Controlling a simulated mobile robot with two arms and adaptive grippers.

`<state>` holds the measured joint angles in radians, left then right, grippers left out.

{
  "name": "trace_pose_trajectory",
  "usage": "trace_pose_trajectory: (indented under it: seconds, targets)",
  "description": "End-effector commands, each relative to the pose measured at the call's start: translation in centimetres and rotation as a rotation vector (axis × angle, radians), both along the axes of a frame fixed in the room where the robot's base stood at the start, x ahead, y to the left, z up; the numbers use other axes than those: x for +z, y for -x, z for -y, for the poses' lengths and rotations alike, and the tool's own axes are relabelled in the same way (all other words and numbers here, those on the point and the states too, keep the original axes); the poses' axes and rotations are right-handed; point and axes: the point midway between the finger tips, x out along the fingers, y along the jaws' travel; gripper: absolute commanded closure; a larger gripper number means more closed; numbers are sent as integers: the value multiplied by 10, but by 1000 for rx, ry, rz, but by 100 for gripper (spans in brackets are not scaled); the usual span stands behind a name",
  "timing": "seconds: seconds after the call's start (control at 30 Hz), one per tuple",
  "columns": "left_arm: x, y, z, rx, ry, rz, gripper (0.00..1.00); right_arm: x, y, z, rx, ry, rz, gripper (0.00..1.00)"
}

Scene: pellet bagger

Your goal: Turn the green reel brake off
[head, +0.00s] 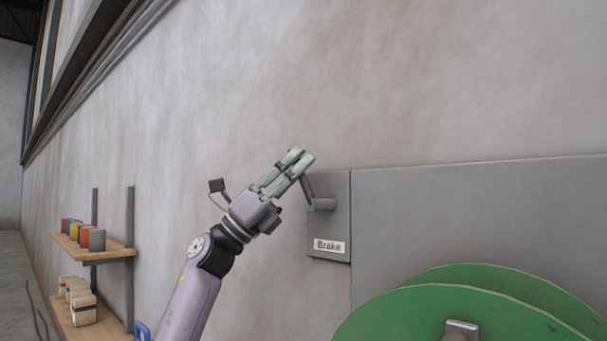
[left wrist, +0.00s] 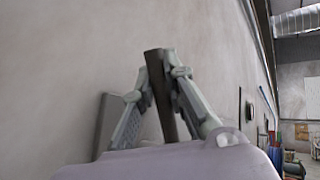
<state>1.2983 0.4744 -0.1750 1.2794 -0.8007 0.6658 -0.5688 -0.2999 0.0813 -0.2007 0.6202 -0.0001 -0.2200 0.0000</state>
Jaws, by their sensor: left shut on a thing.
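The brake box (head: 331,228) is a grey panel with a "Brake" label, mounted at the wall above the green reel (head: 450,310). Its lever (head: 307,188) rises from a short round pivot and tilts up to the left. My left gripper (head: 304,158) is at the lever's upper end, shut on it. In the left wrist view the dark lever (left wrist: 160,92) stands between the two fingers (left wrist: 158,75). The lever's tip is partly hidden by the fingers in the head view. My right gripper is not in view.
A large grey panel (head: 480,215) stands right of the brake box, behind the reel. At the left, wall shelves (head: 95,250) hold coloured cans and pale containers. The wall above and around my left gripper is bare.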

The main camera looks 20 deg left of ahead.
Motion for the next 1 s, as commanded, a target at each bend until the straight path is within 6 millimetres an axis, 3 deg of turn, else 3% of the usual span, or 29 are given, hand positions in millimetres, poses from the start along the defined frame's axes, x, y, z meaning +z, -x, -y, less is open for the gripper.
trace_pose_trajectory:
  seconds: [0.67, 0.7, 1.0]
  targets:
    - [-4, -2, -3, -3, 58, -25, 100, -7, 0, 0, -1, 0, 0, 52]
    - [-4, -3, -3, -3, 58, -25, 86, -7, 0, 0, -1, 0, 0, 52]
    - [-3, -2, -3, -2, 57, -23, 67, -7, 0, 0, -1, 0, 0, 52]
